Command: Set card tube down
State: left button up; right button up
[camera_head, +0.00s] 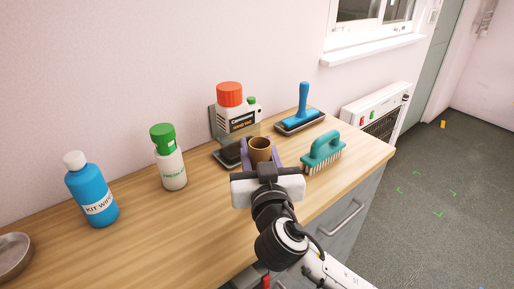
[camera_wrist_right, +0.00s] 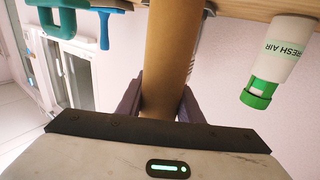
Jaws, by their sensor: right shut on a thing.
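The card tube (camera_head: 260,145) is a brown hollow cylinder standing upright over the wooden counter, its open top showing. My right gripper (camera_head: 261,158) is shut on it, with purple-grey fingers on either side. In the right wrist view the card tube (camera_wrist_right: 172,45) runs between the fingers of my right gripper (camera_wrist_right: 160,100) toward the counter edge at the top. The tube's lower end is hidden in both views, so I cannot tell whether it touches the counter. My left gripper is not in view.
A dark tray (camera_head: 228,157) lies just left of the tube. A teal brush (camera_head: 323,150) is on the right and a blue-handled tool (camera_head: 303,108) behind it.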

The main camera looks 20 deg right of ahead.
jog(key=shift+f, duration=0.15)
jog(key=o, duration=1)
jog(key=shift+o, duration=0.2)
pick_arm(q)
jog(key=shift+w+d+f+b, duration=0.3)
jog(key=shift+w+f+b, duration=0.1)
jog(key=shift+b, duration=0.65)
pick_arm(e)
jog(key=s+a, duration=0.2)
jog(key=s, duration=0.9)
jog(key=shift+s+r, duration=0.2)
jog(key=shift+s, duration=0.2)
